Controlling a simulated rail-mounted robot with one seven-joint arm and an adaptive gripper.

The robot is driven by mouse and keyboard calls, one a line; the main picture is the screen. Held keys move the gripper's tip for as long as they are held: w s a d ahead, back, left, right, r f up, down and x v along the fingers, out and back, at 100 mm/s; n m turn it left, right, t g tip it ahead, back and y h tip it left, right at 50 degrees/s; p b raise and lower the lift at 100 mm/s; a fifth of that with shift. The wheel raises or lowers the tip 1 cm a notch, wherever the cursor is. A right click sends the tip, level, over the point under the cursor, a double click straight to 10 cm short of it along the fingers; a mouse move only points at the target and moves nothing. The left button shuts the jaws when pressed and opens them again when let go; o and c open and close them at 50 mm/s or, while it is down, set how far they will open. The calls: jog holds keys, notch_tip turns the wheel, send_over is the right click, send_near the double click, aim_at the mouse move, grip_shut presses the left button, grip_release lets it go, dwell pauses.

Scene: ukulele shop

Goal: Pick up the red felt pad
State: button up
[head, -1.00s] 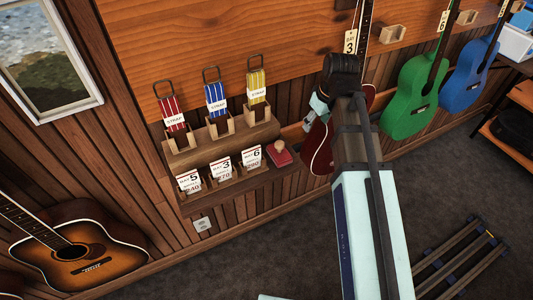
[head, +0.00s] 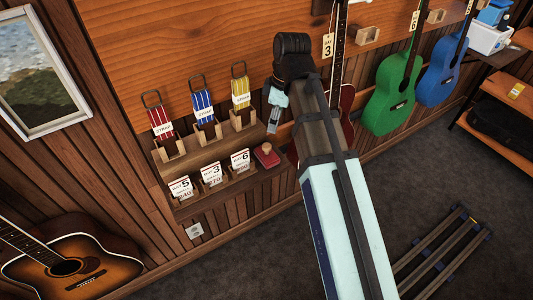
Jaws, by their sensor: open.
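The red felt pad (head: 268,160) lies at the right end of the low wooden ledge on the wall, with a small round tan knob on top of it. My gripper (head: 273,128) hangs just above the pad and slightly to its right, apart from it. It is open, and nothing shows between its fingers, though they are small and partly hidden in this view.
Cards in small holders (head: 211,174) stand left of the pad. Above them, red, blue and yellow straps (head: 203,106) sit in a stepped wooden rack (head: 225,135). A dark red ukulele (head: 347,100) hangs close to my arm's right; green (head: 393,93) and blue (head: 440,74) ones hang farther right.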

aim_at(267, 146)
jog(key=f, duration=0.2)
jog(key=f+p, duration=0.1)
jog(key=f, duration=0.2)
jog(key=a+f, duration=0.1)
jog(key=f, duration=0.1)
jog(key=shift+w+a+f, duration=0.1)
jog(key=shift+w+f, duration=0.05)
jog(key=shift+f, duration=0.1)
jog(key=shift+a+f+p, duration=0.2)
jog(key=shift+f+p, duration=0.25)
jog(key=shift+f, duration=0.4)
jog(key=shift+a+f+p, duration=0.2)
jog(key=shift+f+p, duration=0.2)
jog(key=shift+f, duration=0.45)
jog(key=shift+a+f+p, duration=0.2)
jog(key=shift+f+p, duration=0.25)
jog(key=shift+f, duration=0.4)
grip_shut()
